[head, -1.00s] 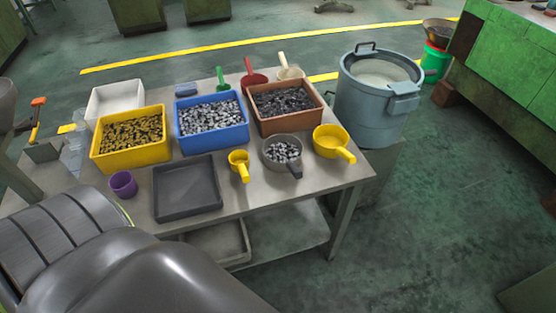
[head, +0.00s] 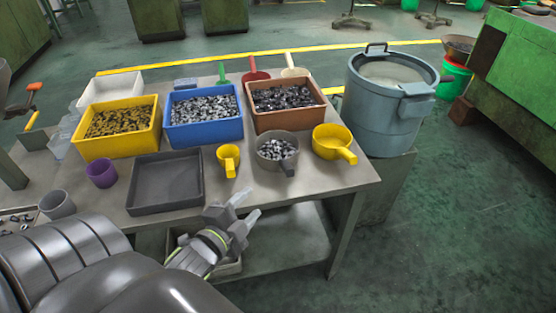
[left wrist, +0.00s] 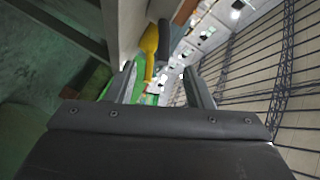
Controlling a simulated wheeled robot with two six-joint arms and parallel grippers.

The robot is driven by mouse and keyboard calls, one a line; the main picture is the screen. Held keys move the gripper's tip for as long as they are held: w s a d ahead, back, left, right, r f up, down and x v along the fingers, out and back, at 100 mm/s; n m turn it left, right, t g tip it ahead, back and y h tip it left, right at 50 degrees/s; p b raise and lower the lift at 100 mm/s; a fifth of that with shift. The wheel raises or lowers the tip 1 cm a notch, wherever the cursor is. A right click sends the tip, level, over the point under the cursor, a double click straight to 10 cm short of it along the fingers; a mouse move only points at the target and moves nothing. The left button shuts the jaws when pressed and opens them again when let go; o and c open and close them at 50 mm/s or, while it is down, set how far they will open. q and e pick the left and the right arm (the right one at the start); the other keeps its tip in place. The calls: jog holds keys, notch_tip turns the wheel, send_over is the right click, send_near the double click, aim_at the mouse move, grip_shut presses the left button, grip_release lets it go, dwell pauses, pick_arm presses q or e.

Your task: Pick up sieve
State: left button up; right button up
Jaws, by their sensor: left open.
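A round grey scoop-like vessel with a dark handle (head: 277,150), the likeliest sieve, stands near the table's front edge and holds small metal pieces. I cannot tell whether its bottom is a mesh. My left gripper (head: 249,204) is open and empty, in front of the table edge, to the left of and nearer than that handle. In the left wrist view the open fingers (left wrist: 160,88) frame a yellow handle (left wrist: 150,52) and a dark grey handle-like piece (left wrist: 163,40) beyond them. My right gripper is out of view.
A yellow cup (head: 228,158) and a yellow pan (head: 333,142) flank the grey vessel. A black tray (head: 166,207) lies to the left. Yellow (head: 78,146), blue (head: 205,140) and brown (head: 289,121) bins stand behind. A large grey bucket (head: 382,115) is at right.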

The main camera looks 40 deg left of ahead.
aim_at(286, 166)
pick_arm(q)
jog(key=x, duration=0.8)
jog(key=r+p+x, duration=0.1)
jog(key=x, duration=0.3)
jog(key=shift+w+d, duration=0.15)
jog(key=x, duration=0.4)
jog(key=shift+w+d+r, duration=0.15)
jog(key=shift+w+r, duration=0.1)
jog(key=shift+w, duration=0.1)
jog(key=shift+w+f, duration=0.1)
jog(key=shift+w, duration=0.25)
jog(key=shift+t, duration=0.3)
grip_shut()
